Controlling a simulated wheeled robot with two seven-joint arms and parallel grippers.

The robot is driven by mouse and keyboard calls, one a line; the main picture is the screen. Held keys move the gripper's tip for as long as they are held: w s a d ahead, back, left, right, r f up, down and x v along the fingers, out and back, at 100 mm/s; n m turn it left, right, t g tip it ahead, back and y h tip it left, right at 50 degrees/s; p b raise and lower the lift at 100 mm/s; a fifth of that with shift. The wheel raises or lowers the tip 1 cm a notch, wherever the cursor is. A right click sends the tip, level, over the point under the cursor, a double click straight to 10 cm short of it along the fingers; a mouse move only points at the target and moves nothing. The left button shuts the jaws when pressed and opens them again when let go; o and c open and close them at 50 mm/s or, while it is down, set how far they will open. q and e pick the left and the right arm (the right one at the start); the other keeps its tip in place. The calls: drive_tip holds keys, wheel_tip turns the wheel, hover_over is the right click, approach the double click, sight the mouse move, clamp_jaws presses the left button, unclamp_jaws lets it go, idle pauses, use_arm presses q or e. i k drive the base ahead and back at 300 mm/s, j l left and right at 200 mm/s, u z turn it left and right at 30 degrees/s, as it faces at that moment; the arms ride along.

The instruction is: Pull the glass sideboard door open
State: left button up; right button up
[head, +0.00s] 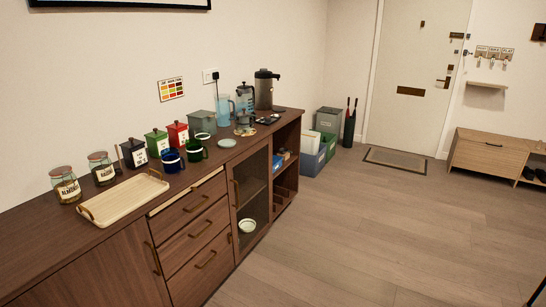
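The dark wood sideboard (120,215) runs along the left wall in the head view. Its glass door (252,202) is a dark-framed panel between the drawers and the open shelves at the far end. The door looks shut, flush with the front. A vertical brass handle (236,194) sits on the door's left side, near the drawers. A pale bowl (247,226) shows low behind the glass. Neither of my grippers is in view.
A tray (124,198), jars, canisters, mugs and a tall flask (265,89) stand on the sideboard. A pale strip shows along the top drawer's upper edge. Bins (312,155) stand beyond its far end. The wood floor (360,225) before the door is clear.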

sight(228, 166)
drive_tip(key=i+l+u, duration=0.2)
drive_tip(key=i, duration=0.25)
drive_tip(key=i+l+u, duration=0.2)
drive_tip(key=i, duration=0.3)
drive_tip(key=i+l+u, duration=0.2)
drive_tip(key=i, duration=0.25)
